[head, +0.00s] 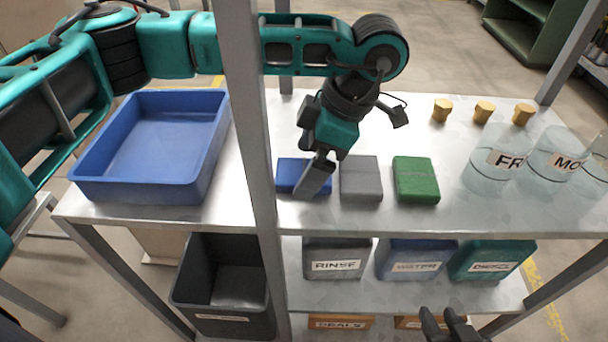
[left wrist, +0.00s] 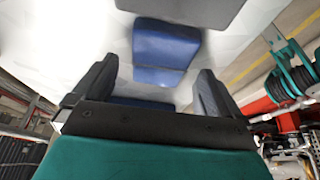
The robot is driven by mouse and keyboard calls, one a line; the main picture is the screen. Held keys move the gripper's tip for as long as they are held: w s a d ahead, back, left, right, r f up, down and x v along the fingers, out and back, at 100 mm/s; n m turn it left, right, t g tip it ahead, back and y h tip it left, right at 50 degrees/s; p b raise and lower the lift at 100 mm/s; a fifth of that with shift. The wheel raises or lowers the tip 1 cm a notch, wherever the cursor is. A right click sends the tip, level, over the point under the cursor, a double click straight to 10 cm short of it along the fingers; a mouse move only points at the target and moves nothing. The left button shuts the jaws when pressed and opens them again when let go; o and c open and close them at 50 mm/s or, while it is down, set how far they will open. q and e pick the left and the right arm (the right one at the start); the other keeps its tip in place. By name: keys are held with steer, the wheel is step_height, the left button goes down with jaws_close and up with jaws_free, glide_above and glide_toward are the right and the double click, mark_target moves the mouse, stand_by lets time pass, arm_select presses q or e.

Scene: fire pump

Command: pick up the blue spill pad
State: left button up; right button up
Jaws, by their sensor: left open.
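The blue spill pad (head: 290,174) lies on the metal shelf top, left of the grey pad (head: 361,180) and the green pad (head: 416,180). My left gripper (head: 314,180) points down over the right part of the blue pad and hides some of it. In the left wrist view the blue pad (left wrist: 166,42) shows between the two spread fingers (left wrist: 155,85), with nothing held. I cannot tell the exact height of the fingertips above the pad. My right gripper (head: 441,318) is at the bottom edge of the head view, partly cut off, its fingertips apart.
A blue tray (head: 150,188) stands left of the grey upright post (head: 252,130). Yellow knobs (head: 484,111) and clear labelled containers (head: 496,178) are on the right. Labelled bins (head: 337,258) sit on the lower shelf, beside a dark open bin (head: 226,312).

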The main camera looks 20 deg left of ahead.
arm_select(q)
steer(key=shift+x, duration=0.75)
steer(key=shift+f, duration=0.1)
steer(key=c, duration=1.2)
